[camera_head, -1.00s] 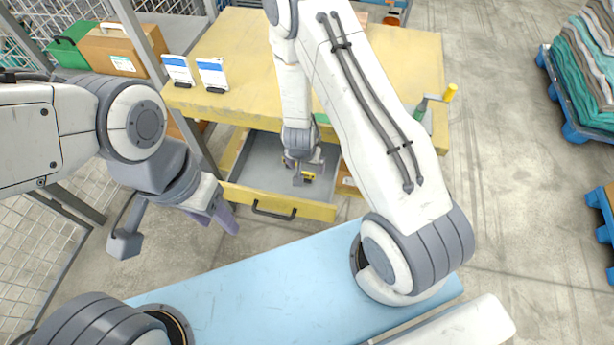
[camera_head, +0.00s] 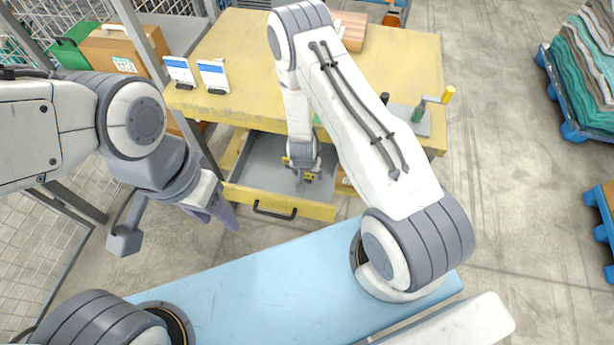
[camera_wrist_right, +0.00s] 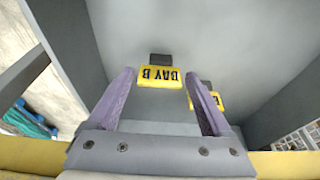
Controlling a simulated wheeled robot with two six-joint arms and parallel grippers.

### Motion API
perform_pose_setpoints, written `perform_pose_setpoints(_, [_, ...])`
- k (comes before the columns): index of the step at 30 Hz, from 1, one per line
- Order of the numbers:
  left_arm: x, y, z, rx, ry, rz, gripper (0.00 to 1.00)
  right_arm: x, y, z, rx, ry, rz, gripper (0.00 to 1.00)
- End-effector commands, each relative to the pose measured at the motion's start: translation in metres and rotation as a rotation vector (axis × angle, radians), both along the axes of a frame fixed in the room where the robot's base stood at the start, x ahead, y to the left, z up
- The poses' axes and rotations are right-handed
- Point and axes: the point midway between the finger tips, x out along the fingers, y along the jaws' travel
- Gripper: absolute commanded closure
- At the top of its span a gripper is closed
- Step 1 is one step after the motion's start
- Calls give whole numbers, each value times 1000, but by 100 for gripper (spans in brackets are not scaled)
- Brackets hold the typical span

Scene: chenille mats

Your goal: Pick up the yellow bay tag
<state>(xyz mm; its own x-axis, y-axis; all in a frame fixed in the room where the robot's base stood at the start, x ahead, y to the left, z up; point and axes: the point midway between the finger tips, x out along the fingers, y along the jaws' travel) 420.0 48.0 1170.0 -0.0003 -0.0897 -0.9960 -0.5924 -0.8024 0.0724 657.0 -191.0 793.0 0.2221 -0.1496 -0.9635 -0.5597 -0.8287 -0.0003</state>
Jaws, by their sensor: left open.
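A yellow tag lettered "BAY B" (camera_wrist_right: 160,77) with a dark block behind it shows in the right wrist view. A second yellow tag (camera_wrist_right: 208,101) is partly hidden behind the right-hand finger. My right gripper (camera_wrist_right: 160,82) is open, its purple fingers on either side of the lettered tag; contact cannot be told. In the head view my right gripper (camera_head: 300,180) reaches into the open drawer (camera_head: 262,152), with small yellow patches beside it. My left gripper (camera_head: 225,212) is open and empty, left of the drawer front.
The drawer has grey walls and a yellow front with a dark handle (camera_head: 274,211). It sits under the yellow table (camera_head: 240,50). Two white-and-blue cards (camera_head: 213,74) stand on the table's left edge. A green-and-grey tool (camera_head: 420,115) lies at the right edge.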

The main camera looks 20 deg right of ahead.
Motion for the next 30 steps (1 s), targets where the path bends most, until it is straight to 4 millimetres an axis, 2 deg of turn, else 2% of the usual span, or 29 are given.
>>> perform_pose_setpoints(1, [0,0,0,0,0,0,53,0,0,0,0,0,0,41])
perform_pose_setpoints(3, [0,0,0,0,0,0,53,0,0,0,0,0,0,68])
perform_pose_setpoints(4, [0,0,0,0,0,0,53,0,0,0,0,0,0,74])
perform_pose_setpoints(14, [0,0,0,0,0,0,53,0,0,1,0,0,0,75])
perform_pose_setpoints(20, [0,0,-3,0,0,0,53,1,0,8,0,-1,-1,75])
perform_pose_setpoints(23, [0,0,-6,0,0,0,53,1,0,18,0,-2,-1,75])
perform_pose_setpoints(27, [0,0,-12,0,0,-1,53,2,0,44,2,-6,-2,75])
perform_pose_setpoints(30, [0,0,-25,0,0,-1,53,-20,-16,52,0,0,-4,75])
